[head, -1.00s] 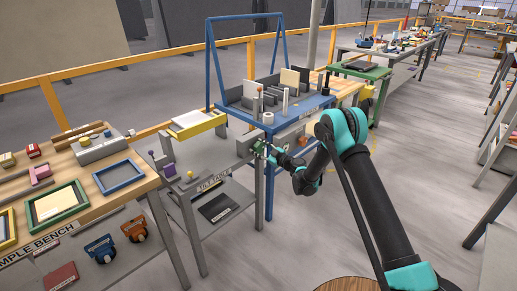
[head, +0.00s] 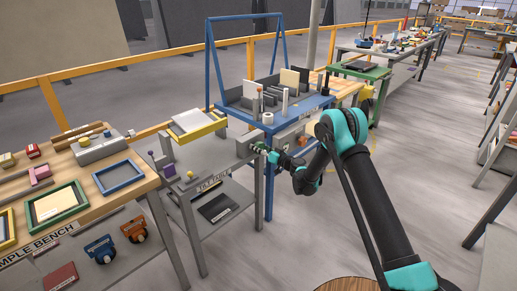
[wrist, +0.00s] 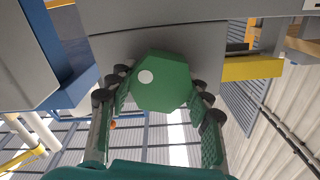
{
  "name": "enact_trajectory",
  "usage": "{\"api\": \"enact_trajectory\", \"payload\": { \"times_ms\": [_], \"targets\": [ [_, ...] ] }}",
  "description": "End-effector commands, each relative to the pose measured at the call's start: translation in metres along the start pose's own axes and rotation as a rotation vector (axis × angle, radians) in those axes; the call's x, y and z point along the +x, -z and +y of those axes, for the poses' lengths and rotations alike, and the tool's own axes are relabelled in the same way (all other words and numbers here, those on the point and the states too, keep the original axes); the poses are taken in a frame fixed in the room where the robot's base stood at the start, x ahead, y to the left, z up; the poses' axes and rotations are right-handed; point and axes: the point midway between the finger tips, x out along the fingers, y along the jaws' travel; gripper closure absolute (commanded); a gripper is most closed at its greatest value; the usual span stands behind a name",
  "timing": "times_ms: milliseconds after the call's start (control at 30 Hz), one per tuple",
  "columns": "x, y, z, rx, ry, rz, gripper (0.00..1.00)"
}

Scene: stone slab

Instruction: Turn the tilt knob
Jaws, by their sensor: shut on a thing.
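The tilt knob is a green, many-sided knob with a white dot (wrist: 174,92) on the front of a grey housing in the wrist view. My gripper (wrist: 160,100) has one finger on each side of the knob and is shut on it. In the head view my gripper (head: 264,150) is at the right end of the tilt table, where the knob is small and partly hidden. The tilt table's yellow-edged top (head: 204,131) carries a pale panel and looks slanted.
The blue rack table (head: 268,190) stands close behind and right of my gripper. The sample bench (head: 75,165), with frames and blocks, is at the left. A lower shelf (head: 235,195) holds a dark flat box.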

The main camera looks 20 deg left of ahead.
Motion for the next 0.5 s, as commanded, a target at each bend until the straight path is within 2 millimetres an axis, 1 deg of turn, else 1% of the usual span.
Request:
{"api": "enact_trajectory", "payload": {
  "times_ms": [500],
  "targets": [
    [-0.0012, -0.0014, 0.0019, 0.490, 0.000, -0.001, 0.79]
  ]
}}
